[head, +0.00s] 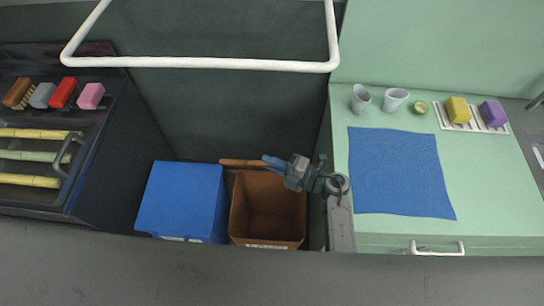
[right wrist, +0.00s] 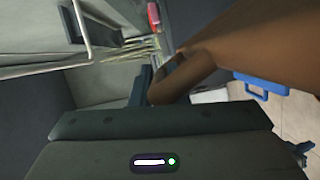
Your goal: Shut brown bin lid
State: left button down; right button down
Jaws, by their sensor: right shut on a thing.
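The brown bin (head: 268,208) stands open on the floor and its dark inside shows from above. Its brown lid (head: 240,163) stands raised at the back edge, seen nearly edge-on. My right gripper (head: 272,161) reaches in from the right over the back of the bin and is shut on the lid. In the right wrist view the brown lid (right wrist: 235,45) fills the upper right, with a curved handle-like part (right wrist: 185,78) by the fingers. The exact contact is partly hidden. My left gripper is not in view.
A closed blue bin (head: 184,198) stands directly left of the brown bin. A green counter (head: 480,210) with a blue cloth (head: 395,172) and cups is at the right. A dark rack with cane (head: 35,155) is at the left. A white rail (head: 200,63) crosses the top.

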jog(key=c, duration=1.4)
grip_release()
jog(key=b+v, duration=0.2)
jog(key=v, duration=0.5)
jog(key=shift+d, duration=0.2)
jog(key=shift+s, duration=0.1)
